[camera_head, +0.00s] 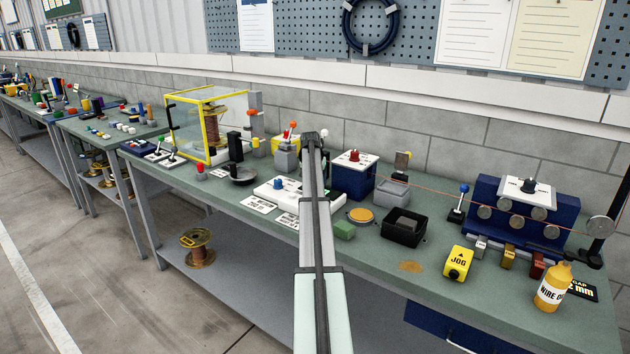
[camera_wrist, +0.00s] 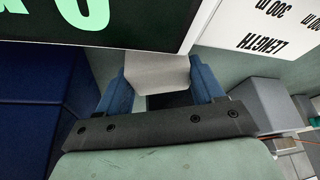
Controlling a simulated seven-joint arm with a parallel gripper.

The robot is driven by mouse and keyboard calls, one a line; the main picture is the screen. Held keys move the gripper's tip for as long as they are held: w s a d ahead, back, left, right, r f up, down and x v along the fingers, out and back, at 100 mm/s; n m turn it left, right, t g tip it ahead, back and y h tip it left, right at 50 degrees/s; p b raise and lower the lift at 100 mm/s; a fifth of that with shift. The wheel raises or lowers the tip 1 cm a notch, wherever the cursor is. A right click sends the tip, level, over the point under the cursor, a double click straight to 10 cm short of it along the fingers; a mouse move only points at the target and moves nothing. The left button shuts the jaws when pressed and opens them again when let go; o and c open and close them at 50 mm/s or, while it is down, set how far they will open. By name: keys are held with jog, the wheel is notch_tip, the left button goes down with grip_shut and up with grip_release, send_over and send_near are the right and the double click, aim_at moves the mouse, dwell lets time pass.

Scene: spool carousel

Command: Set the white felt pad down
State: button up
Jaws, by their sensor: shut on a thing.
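In the wrist view, the white felt pad (camera_wrist: 157,72) is a pale grey-white block between the two blue fingers of my gripper (camera_wrist: 160,82). Both fingers press against its sides, so the gripper is shut on it. A dark gap shows below the pad, between the fingers, and green bench top shows around them. In the camera_head view my own arm reaches over the bench (camera_head: 380,290) and hides the gripper and the pad. I cannot tell how high the pad is above the bench.
In the wrist view, a black display (camera_wrist: 120,22) with green digits and a white LENGTH panel (camera_wrist: 265,25) are close by; a dark blue box (camera_wrist: 40,95) is at left.

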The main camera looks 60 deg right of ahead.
jog(key=shift+f, duration=0.3)
jog(key=shift+f, duration=0.1)
jog(key=o, duration=0.9)
jog(key=shift+o, duration=0.2)
jog(key=v, duration=1.2)
